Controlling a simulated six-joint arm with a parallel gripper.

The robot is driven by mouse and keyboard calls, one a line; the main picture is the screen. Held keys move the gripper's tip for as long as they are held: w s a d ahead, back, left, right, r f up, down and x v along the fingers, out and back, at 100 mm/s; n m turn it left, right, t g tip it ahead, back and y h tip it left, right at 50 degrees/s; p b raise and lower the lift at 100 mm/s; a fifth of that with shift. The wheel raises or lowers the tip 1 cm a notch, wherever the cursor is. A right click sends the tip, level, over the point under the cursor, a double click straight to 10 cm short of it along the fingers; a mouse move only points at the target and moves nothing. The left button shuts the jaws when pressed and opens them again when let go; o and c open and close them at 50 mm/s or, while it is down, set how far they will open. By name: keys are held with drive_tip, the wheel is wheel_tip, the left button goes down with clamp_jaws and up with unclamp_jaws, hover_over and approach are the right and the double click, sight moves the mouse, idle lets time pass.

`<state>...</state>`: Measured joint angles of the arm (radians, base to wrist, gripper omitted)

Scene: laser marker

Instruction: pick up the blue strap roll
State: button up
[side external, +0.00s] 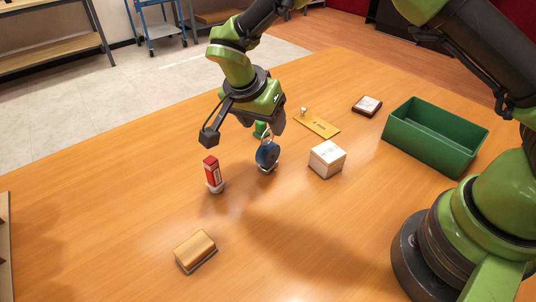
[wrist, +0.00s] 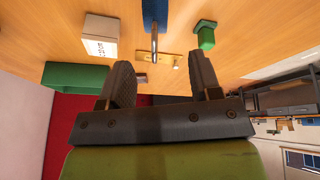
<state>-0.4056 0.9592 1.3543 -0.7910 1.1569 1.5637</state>
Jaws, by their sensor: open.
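The blue strap roll (side external: 267,153) stands upright on its edge on the wooden table, near the middle of the side view. In the wrist view its blue part (wrist: 154,12) is cut off by the top edge. A thin ring-like part (wrist: 155,42) of it shows between the finger lines. My gripper (side external: 273,122) is open and empty, just above and behind the roll in the side view. In the wrist view both fingers of my gripper (wrist: 160,62) are spread apart, and the roll lies beyond their tips. I cannot tell the exact gap between them.
A red-and-white tube (side external: 213,175) stands left of the roll, a white box (side external: 327,159) to its right. A green object (side external: 261,130) is close behind. A brass plate (side external: 317,124), a green bin (side external: 425,145) and a tan block (side external: 195,250) lie farther out.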

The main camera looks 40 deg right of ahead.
sight(268, 149)
drive_tip(key=x, duration=0.5)
drive_tip(key=shift+d+f, duration=0.15)
drive_tip(key=shift+d, duration=0.3)
drive_tip(key=c, duration=1.1)
